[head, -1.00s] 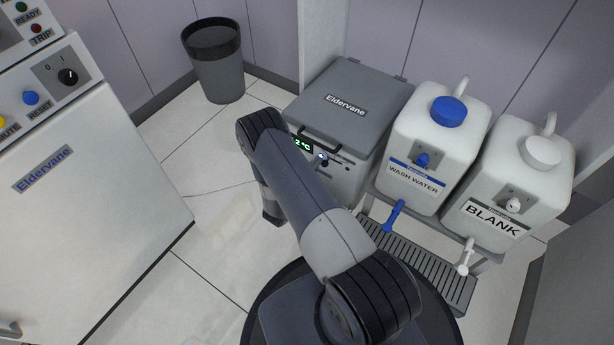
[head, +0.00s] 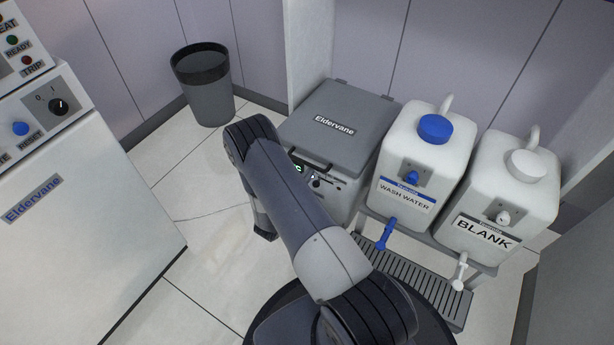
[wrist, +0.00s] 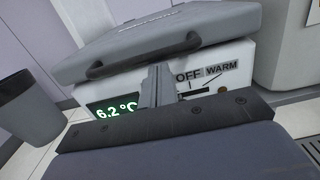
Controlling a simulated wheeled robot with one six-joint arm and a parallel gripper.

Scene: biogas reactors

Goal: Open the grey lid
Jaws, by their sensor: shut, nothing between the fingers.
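The grey lid (head: 336,124) lies closed on the square Eldervane box (head: 340,200) in the head view. In the wrist view the lid (wrist: 160,40) fills the upper middle, with a black bar handle (wrist: 145,57) along its front edge. My gripper (wrist: 157,75) is shut and empty in the wrist view. Its fingertips appear just below the handle, in front of the box's front panel; whether they touch anything cannot be told. In the head view my arm hides the gripper and part of the box's front.
The box's front has a green display (wrist: 117,108) reading 6.2 °C and an OFF/WARM control (wrist: 205,75). A wash water container (head: 425,160) and a blank container (head: 505,200) stand to the right above a drip tray (head: 415,280). A grey bin (head: 208,95) stands at the back left.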

